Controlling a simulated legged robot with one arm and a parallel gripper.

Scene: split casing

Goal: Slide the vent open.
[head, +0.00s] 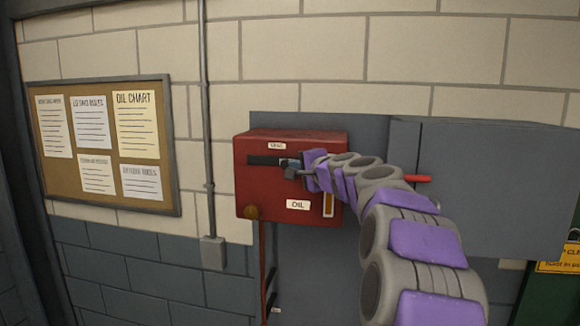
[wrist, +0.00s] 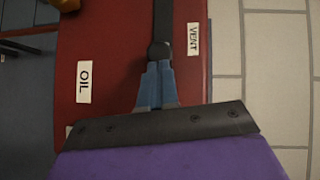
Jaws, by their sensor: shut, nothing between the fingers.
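The red casing (head: 290,190) hangs on the wall in the head view and fills the middle of the wrist view (wrist: 110,70). Near its top, below the "VENT" label (head: 277,146), runs a dark horizontal slot (head: 262,160), seen lengthwise in the wrist view (wrist: 166,15). A small dark knob (wrist: 160,51) sits in the slot line. My gripper (head: 291,167) is shut and empty. Its blue fingertips (wrist: 158,68) lie right at the knob, on its right side as the head view sees it; whether they touch cannot be told. The slot's right part is hidden by my gripper.
An "OIL" label (head: 298,204), a gauge strip (head: 328,205) and a brass knob (head: 251,212) are low on the casing. A grey cabinet (head: 490,180) with a red handle (head: 418,179) stands right. A pipe (head: 205,100) and notice board (head: 110,145) are left.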

